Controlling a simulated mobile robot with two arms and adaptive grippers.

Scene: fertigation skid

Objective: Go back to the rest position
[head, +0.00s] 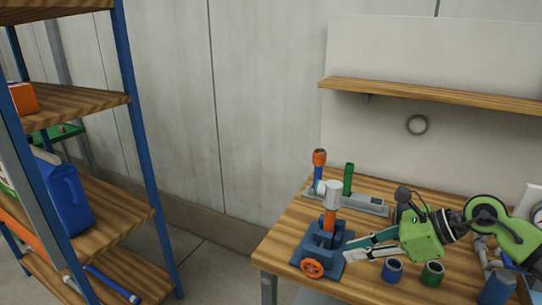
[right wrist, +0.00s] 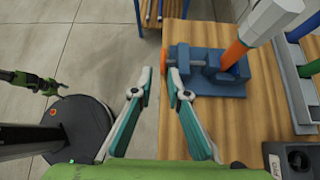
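My right gripper (head: 347,250) is over the workbench (head: 285,238), just right of a blue vise (head: 323,246) with an orange handwheel. In the right wrist view, its two teal-and-grey fingers (right wrist: 158,85) are apart with nothing between them. The vise (right wrist: 215,82) is beyond the fingertips there, to the right. An orange-handled part with a pale grey head (head: 331,197) stands upright in the vise, apart from the gripper. My left gripper (right wrist: 48,87) shows small at the left of the right wrist view. Its fingers are too small to read.
A grey rack (head: 372,206) holding upright parts is behind the vise. Blue (head: 392,270) and green (head: 432,273) cups stand near my right arm. Floor is clear between shelves and bench.

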